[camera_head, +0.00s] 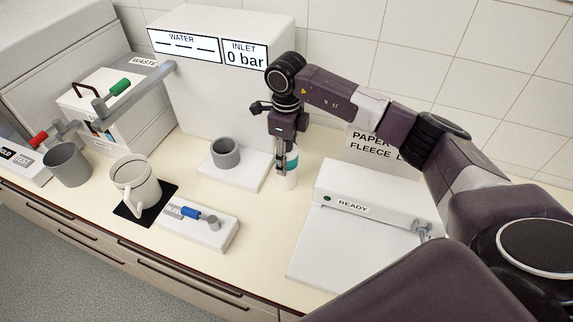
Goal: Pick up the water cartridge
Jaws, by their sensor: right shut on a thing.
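The water cartridge (291,168) is a white cylinder with a teal band. It stands upright on the counter, or just above it; I cannot tell which. My right gripper (281,160) points down at it from above and is shut on its upper part. The fingers hide part of the cartridge's left side and top. My left gripper does not show.
A white WATER and INLET unit (215,95) stands behind, with a grey cup (225,153) on a white block in front. A white READY device (365,240) is at the right. A white jug (137,185) and grey beaker (67,165) stand left. Bare counter (265,225) lies in front.

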